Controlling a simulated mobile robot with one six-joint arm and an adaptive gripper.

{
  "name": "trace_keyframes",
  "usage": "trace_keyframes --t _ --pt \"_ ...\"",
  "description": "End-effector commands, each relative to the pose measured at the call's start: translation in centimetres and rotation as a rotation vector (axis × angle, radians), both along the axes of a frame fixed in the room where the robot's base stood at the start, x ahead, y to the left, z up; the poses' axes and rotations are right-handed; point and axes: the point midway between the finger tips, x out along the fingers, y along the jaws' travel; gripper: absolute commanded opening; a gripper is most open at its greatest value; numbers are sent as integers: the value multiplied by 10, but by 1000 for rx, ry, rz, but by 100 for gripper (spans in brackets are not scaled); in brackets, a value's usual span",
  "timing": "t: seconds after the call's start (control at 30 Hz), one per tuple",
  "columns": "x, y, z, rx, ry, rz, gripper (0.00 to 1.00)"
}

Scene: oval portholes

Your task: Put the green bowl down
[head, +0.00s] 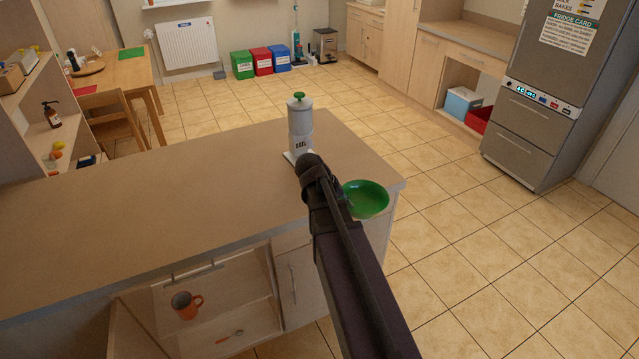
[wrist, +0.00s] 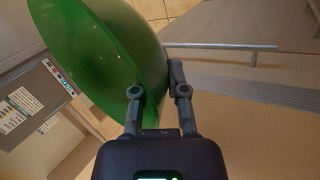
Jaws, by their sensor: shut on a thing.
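The green bowl (head: 367,200) shows in the head view by the right end of the counter (head: 180,200), overlapping its front right corner. It looks upright there, but its height over the top is hard to tell. In the wrist view the bowl (wrist: 85,50) fills the upper left. My gripper (wrist: 158,85) is shut on its wall, one finger on each side. In the head view my own arm hides the fingers and part of the bowl.
A white canister with a green knob (head: 301,125) stands on the counter just behind my wrist. The counter's left part is bare. Below are open shelves with an orange mug (head: 186,305). Tiled floor lies right of the counter, with a fridge (head: 560,90) beyond.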

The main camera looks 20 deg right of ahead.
Motion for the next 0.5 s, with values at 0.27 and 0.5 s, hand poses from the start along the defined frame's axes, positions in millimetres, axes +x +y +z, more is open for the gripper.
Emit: trace_keyframes --t 0.27,0.5 --pt "27 12 -21 -17 2 186 0" --pt "37 18 -24 -27 4 262 0"
